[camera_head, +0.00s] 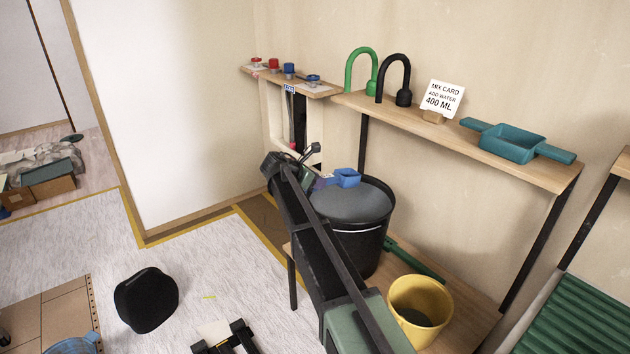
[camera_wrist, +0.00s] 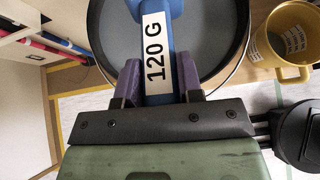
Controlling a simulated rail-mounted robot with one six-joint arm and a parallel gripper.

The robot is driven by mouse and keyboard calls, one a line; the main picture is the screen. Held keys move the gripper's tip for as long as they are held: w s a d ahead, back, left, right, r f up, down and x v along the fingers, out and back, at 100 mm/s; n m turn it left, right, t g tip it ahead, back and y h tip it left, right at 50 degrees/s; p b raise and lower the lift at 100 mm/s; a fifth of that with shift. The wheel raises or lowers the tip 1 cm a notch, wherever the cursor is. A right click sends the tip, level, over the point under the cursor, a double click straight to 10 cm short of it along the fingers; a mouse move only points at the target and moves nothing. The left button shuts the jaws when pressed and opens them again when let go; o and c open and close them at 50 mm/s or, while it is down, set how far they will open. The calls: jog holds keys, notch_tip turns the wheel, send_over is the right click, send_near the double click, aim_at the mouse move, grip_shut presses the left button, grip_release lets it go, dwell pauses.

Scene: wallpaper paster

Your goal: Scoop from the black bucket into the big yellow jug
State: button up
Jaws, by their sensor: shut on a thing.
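My gripper (camera_head: 322,182) is shut on the handle of a blue scoop (camera_head: 347,177). In the wrist view the purple fingers (camera_wrist: 160,90) flank the handle, which has a white "120 G" label (camera_wrist: 156,48). The scoop's cup is over the grey contents of the black bucket (camera_head: 366,244), near the far rim; I cannot tell whether it touches them. The cup's inside is hidden. The bucket also shows in the wrist view (camera_wrist: 236,66). The big yellow jug (camera_head: 408,289) stands right of and nearer than the bucket, with grey material inside; it shows at the wrist view's right (camera_wrist: 272,45).
A wooden shelf (camera_head: 470,142) behind holds green and black hooked tubes, a "400 ML" mix card (camera_head: 442,97) and a teal tray (camera_head: 515,145). A green-handled thing (camera_head: 415,262) lies between bucket and jug. A black rounded object (camera_head: 146,299) is on the floor.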

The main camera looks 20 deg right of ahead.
notch_tip(320, 180, down, 9)
jog(key=w+d+y+b, duration=0.1)
jog(key=d+b, duration=0.2)
jog(key=b, duration=0.3)
jog(key=shift+y, duration=0.3)
jog(key=shift+a+r, duration=0.1)
jog(key=shift+r, duration=0.05)
dwell(0.5)
jog(key=r+h, duration=0.1)
jog(key=r, duration=0.1)
jog(key=a+r+h+p, duration=0.1)
jog(key=r, duration=0.1)
jog(key=r+h, duration=0.1)
jog(key=r, duration=0.2)
jog(key=shift+s+a+t+h, duration=0.3)
jog(key=shift+a+t+h, duration=0.1)
dwell(0.4)
dwell(1.0)
